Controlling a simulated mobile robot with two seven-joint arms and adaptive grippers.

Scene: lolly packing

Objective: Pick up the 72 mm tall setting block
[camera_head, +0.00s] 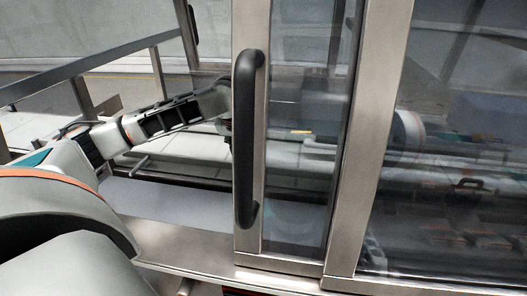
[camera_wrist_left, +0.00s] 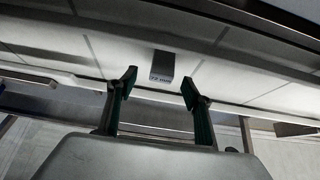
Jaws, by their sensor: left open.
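The setting block (camera_wrist_left: 162,64) is a small dark grey block with "72 mm" marked on its near edge. In the left wrist view it lies on a pale panelled surface, ahead of my left gripper (camera_wrist_left: 158,87). The gripper is open, with its two dark green fingers apart and nothing between them. The block sits just beyond the fingertips, roughly centred in the gap and not touched. In the head view my left arm reaches in from the left and its gripper is hidden behind the door frame. I cannot make out the block there. My right gripper is not in view.
A metal-framed glass door (camera_head: 391,120) with a black vertical handle (camera_head: 246,140) stands close in front, beside my left arm. A metal rail (camera_head: 95,62) runs at the left. A grey flat panel (camera_head: 180,204) lies below the arm. Reflections blur what is behind the glass.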

